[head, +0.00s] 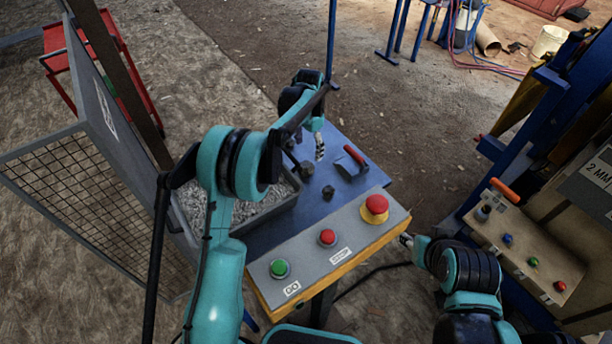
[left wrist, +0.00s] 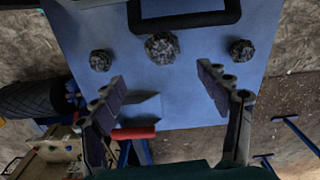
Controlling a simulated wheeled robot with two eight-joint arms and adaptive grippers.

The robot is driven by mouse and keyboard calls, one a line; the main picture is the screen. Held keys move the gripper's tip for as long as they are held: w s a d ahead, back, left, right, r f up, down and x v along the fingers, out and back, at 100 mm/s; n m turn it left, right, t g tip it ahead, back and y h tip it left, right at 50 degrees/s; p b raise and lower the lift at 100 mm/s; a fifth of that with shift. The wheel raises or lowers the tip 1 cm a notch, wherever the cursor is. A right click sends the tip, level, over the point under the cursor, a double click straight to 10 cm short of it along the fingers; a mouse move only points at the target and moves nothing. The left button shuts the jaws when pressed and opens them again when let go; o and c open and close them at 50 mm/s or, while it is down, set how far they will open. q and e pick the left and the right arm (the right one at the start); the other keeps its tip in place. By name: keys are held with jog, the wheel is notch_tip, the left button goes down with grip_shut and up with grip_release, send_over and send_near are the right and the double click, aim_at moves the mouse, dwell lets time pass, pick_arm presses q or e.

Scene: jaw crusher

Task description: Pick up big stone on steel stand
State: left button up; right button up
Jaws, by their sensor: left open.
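The big stone (left wrist: 162,47), a rough dark grey lump, lies on the blue steel stand (left wrist: 185,85) between two smaller stones in the left wrist view. In the head view the big stone (head: 306,170) sits beside the gravel tray, partly covered by my gripper. One smaller stone (head: 328,192) lies closer to the button panel; the other is not clearly seen there. My left gripper (head: 305,149) is over the stand. In the left wrist view its fingers (left wrist: 161,80) are spread and empty, with the big stone beyond the gap. My right gripper (head: 406,240) is beside the panel; its jaws are too small to read.
A red-handled trowel (head: 352,160) lies on the stand. The gravel tray (head: 262,219) borders the stones at left. A button panel (head: 337,238) edges the near side. A mesh guard (head: 85,200) stands at left, and a blue machine frame (head: 520,130) at right.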

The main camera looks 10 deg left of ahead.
aim_at(306, 164)
pick_arm(q)
notch_tip(306, 164, down, 2)
jog(key=shift+f+b, duration=0.25)
jog(key=shift+b, duration=0.4)
notch_tip(306, 164, down, 2)
jog(key=shift+f+b, duration=0.15)
jog(key=shift+b, duration=0.25)
jog(key=f+b, duration=0.1)
jog(key=f, duration=0.1)
jog(key=a+f+b, duration=0.1)
jog(key=f, duration=0.1)
jog(key=shift+s+f, duration=0.1)
jog(key=shift+f, duration=0.55)
jog(key=shift+r, duration=0.1)
jog(key=shift+c, duration=0.9)
jog(key=c, duration=1.4)
pick_arm(e)
notch_tip(306, 164, down, 5)
jog(key=shift+f, duration=0.2)
